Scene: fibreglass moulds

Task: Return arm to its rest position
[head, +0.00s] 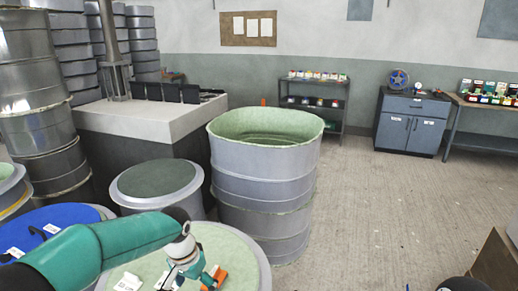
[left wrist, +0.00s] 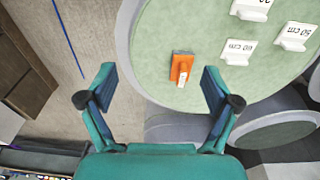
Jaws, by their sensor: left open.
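My left arm comes in from the left in the head view, teal with a grey wrist. Its gripper (head: 193,277) hangs above a round mould with a pale green top (head: 232,245). In the left wrist view the two teal fingers of the left gripper (left wrist: 157,88) are spread wide with nothing between them. An orange block (left wrist: 181,66) with a white label lies on the green top, beyond the fingertips and apart from them; it also shows in the head view (head: 219,274).
White tags (left wrist: 238,52) with centimetre markings lie on the green top. A tall grey mould (head: 264,190) stands just behind it, with a lower dark-topped mould (head: 157,178) to its left. A blue disc (head: 45,224) lies under my left arm.

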